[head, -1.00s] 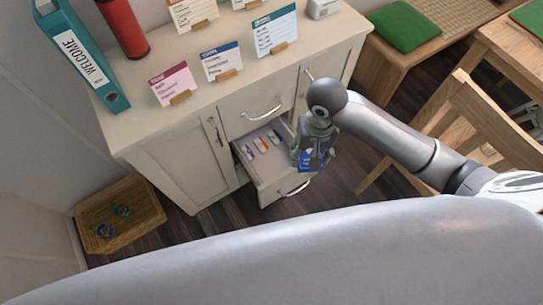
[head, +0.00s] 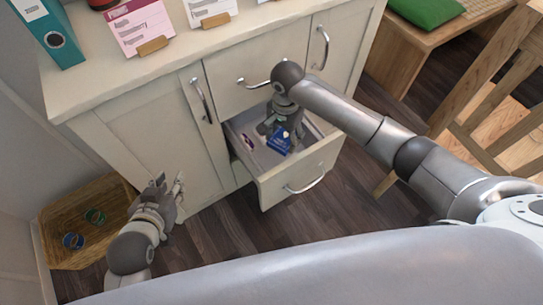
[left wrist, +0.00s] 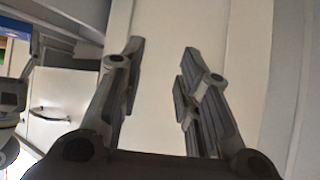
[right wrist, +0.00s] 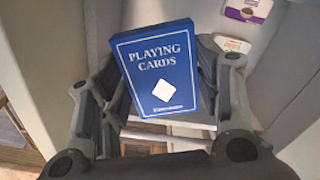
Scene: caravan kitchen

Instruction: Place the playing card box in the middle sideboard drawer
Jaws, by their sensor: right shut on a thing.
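The blue playing card box (head: 279,143) is in my right gripper (head: 283,128), over the open middle sideboard drawer (head: 287,187). In the right wrist view the box (right wrist: 158,72) stands between the two fingers, its "PLAYING CARDS" face toward the camera. The right gripper is shut on it. In the head view the box appears inside the drawer's outline; I cannot tell whether it touches the drawer floor. My left gripper (head: 168,188) is empty, in front of the left cabinet door. In the left wrist view its fingers (left wrist: 165,75) are apart.
A small purple-marked item (head: 247,141) lies in the drawer's left part. A wooden crate (head: 62,213) with two small rings stands on the floor at left. Card stands and a teal binder (head: 47,32) line the sideboard top. A wooden chair (head: 490,90) is at right.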

